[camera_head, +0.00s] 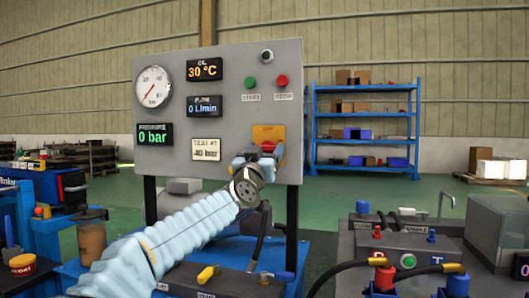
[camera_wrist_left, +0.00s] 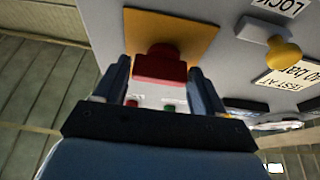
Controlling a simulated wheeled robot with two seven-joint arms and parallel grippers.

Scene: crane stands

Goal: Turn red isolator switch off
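The red isolator switch (camera_head: 268,146) sits on an orange-yellow plate (camera_head: 268,131) at the lower right of the grey panel. My left gripper (camera_head: 259,160) is right in front of it and partly hides it in the head view. In the left wrist view the red switch handle (camera_wrist_left: 160,66) stands out from its plate (camera_wrist_left: 190,30), between the two fingers of my left gripper (camera_wrist_left: 161,85). The fingers are apart, one on each side of the handle. Whether they touch it is hard to tell. My right gripper is not in view.
The panel (camera_head: 225,60) carries a gauge (camera_head: 153,86), displays, a green button (camera_head: 250,82) and a red button (camera_head: 282,80). A yellow knob (camera_wrist_left: 285,53) shows beside the plate in the wrist view. Hoses and a machine (camera_head: 400,240) stand at the lower right.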

